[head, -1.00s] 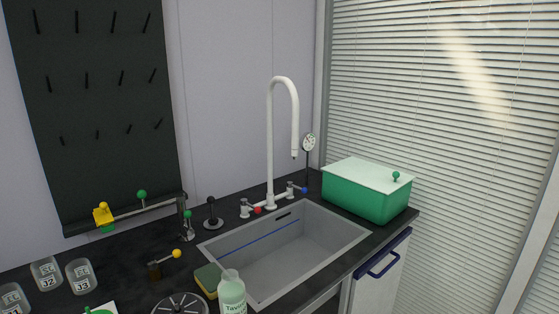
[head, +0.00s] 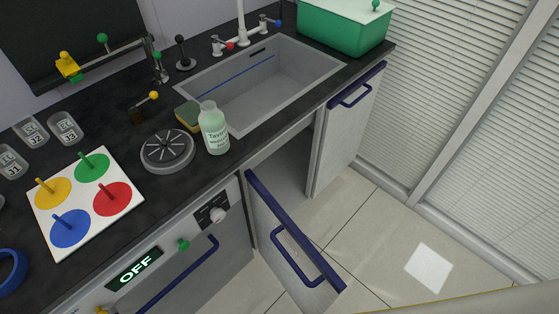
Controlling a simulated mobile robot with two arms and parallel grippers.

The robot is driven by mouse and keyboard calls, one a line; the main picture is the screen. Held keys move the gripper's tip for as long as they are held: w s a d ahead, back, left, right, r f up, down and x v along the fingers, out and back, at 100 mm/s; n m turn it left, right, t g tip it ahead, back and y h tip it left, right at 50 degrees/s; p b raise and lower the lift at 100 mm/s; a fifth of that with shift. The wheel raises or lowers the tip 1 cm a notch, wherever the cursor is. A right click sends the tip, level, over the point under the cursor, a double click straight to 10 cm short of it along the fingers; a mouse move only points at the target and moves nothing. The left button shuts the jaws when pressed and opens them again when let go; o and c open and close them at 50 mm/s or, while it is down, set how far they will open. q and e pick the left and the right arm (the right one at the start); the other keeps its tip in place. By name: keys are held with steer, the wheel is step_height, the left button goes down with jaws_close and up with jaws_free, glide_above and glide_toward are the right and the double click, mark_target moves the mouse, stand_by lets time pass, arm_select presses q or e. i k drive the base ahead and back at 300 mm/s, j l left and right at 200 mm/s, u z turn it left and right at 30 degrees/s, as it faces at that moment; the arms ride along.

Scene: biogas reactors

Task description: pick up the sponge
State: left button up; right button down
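The sponge (head: 187,115) is yellow with a dark green scouring side. It rests on the black counter at the left front corner of the sink. A pale green bottle (head: 214,132) stands just right of it and in front, hiding part of its right end. Neither of my grippers shows in the head view.
The sink (head: 283,85) lies to the right of the sponge. A round grey disc (head: 167,151) sits in front of the sponge, and a white board with coloured discs (head: 110,232) lies further left. A cabinet door (head: 292,250) stands open below the sink.

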mark_target(187, 114)
steer(key=k+l+z, duration=0.15)
steer(key=k, duration=0.5)
steer(key=u, duration=1.2)
steer(key=i+j+u, duration=0.1)
steer(key=i, duration=0.25)
steer(key=i+j, duration=0.15)
steer(key=i, duration=0.2)
steer(key=u, duration=0.05)
